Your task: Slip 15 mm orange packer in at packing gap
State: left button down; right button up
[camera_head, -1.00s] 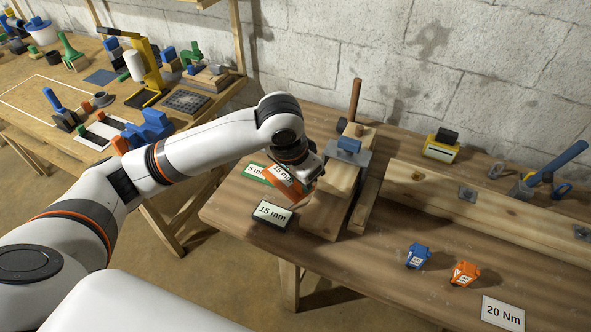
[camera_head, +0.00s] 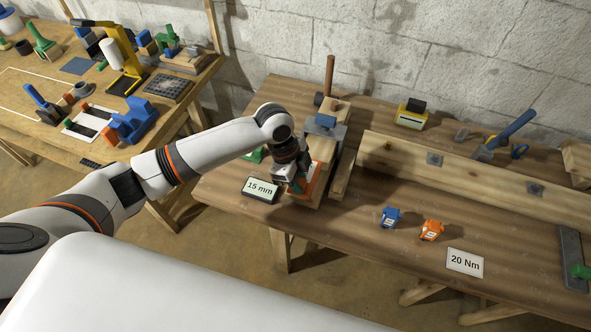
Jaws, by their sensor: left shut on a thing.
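My left gripper (camera_head: 291,182) points down at the near end of the left workpiece. It is shut on the orange packer (camera_head: 313,182), a flat orange-edged plate that shows at the gripper's right side, over or against the timber (camera_head: 330,158). The gripper hides part of the packer. I cannot tell whether the packer touches the timber or is inside a gap; the packing gap itself is not clearly visible. A green packer (camera_head: 255,155) lies behind, mostly hidden by my arm. A sign reading "15 mm" (camera_head: 261,190) stands left of the gripper. My right gripper is not in view.
A metal plate with a blue block (camera_head: 326,121) sits on the timber. A long beam (camera_head: 470,180) lies to the right. Blue (camera_head: 390,217) and orange (camera_head: 431,230) small tools and a "20 Nm" sign (camera_head: 465,263) stand in front of it. The bench between is clear.

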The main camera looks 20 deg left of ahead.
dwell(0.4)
pick_arm(q)
jog(key=shift+r+p, duration=0.1)
jog(key=shift+p, duration=0.3)
jog(key=shift+f+b, duration=1.55)
jog(key=shift+f, duration=1.3)
jog(key=shift+r, duration=0.1)
jog(key=shift+p, duration=0.3)
jog(key=shift+p, duration=0.3)
jog(key=shift+f, duration=0.4)
jog(key=shift+p, duration=0.5)
